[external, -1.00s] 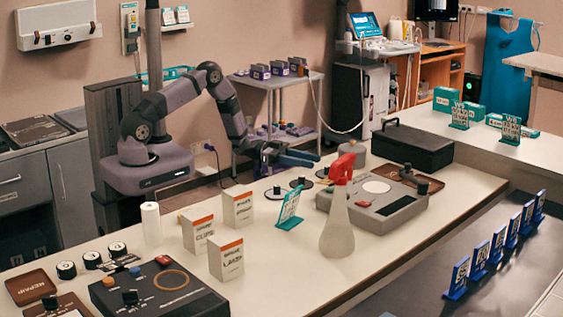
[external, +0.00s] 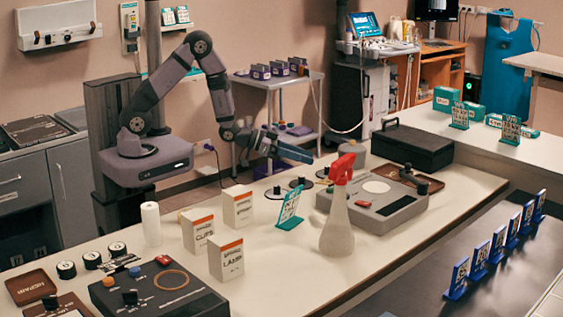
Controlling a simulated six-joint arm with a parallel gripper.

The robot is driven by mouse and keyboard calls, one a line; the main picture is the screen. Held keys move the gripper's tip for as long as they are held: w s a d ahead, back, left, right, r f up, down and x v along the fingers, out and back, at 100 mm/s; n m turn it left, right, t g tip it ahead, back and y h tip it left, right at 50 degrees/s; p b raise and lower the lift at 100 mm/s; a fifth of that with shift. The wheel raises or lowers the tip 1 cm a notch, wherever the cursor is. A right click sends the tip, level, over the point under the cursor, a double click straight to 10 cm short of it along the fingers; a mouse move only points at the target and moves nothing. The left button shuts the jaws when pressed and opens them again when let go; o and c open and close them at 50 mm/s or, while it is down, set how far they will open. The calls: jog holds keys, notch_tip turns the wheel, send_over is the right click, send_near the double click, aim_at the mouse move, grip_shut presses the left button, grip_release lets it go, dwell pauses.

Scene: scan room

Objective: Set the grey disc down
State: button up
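My gripper (external: 300,154), with blue fingers, is in the air above the back edge of the long table, pointing right. Its fingers overlap in this view, so whether they are open, shut or holding something is unclear. Below it, several dark flat discs with upright knobs stand on the table: one at the left (external: 276,191), one in the middle (external: 297,183) and one at the right (external: 323,174). I cannot tell which of them, if any, is the grey disc. A grey device (external: 376,208) with a pale round plate (external: 376,187) on top lies to their right.
A spray bottle (external: 337,225) with a red head and a teal card stand (external: 289,212) stand in front of the discs. White boxes (external: 238,208) are to the left.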

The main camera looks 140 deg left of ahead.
aim_at(322, 173)
jog(key=shift+s+a+f+g, duration=0.25)
jog(key=shift+s+f+g, duration=0.15)
jog(key=shift+s+f, duration=0.2)
jog(key=shift+f, duration=0.25)
jog(key=shift+p+x, duration=0.6)
jog(key=shift+x, duration=0.9)
jog(key=shift+p+x, duration=0.6)
jog(key=shift+x, duration=1.55)
jog(key=shift+r, duration=0.1)
grip_shut()
